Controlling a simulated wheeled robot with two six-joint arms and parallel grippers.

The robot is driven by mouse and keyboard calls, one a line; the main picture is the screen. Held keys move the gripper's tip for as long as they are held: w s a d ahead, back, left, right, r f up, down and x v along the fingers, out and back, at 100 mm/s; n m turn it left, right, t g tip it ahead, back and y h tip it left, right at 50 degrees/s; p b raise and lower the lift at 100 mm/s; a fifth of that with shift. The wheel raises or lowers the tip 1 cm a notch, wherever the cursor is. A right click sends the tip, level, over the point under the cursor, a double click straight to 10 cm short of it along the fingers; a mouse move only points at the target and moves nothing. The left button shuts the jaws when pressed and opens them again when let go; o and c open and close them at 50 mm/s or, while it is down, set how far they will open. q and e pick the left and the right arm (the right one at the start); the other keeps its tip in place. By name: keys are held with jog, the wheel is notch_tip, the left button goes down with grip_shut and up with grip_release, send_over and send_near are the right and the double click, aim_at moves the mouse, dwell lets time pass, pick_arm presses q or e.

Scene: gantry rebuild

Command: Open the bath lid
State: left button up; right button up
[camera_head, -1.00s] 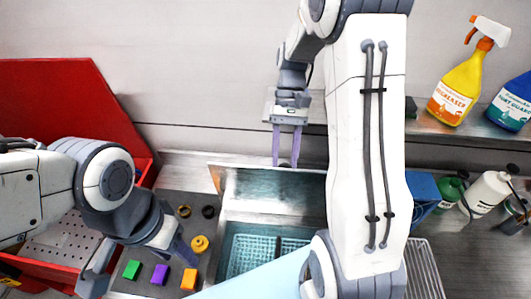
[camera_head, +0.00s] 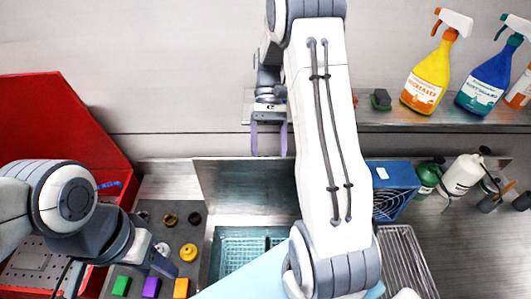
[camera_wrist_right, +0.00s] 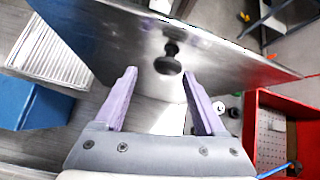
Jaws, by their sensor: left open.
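The bath lid (camera_head: 225,182) is a metal panel standing raised at the back of the bath, and the bath is open in front of it. A teal basket (camera_head: 240,250) shows inside the bath. In the right wrist view, the lid (camera_wrist_right: 120,40) has a dark round knob (camera_wrist_right: 168,65). My right gripper (camera_head: 268,153) is behind the lid's top edge. Its purple fingers (camera_wrist_right: 160,95) are apart, with the knob beyond the gap and not clamped. My left gripper (camera_head: 118,278) is open and low at the left, beside the bath; its near finger is partly cut off.
A red case (camera_head: 60,120) stands behind my left arm. Spray bottles (camera_head: 425,75) stand on the back shelf. A blue box (camera_head: 392,185) and wire rack (camera_head: 405,255) are at the right.

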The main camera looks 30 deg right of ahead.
jog(key=shift+w+a, duration=0.1)
jog(key=b+v, duration=0.2)
jog(key=v, duration=0.8)
jog(key=shift+r+b, duration=0.2)
jog(key=shift+b, duration=0.2)
jog(key=shift+w, duration=0.15)
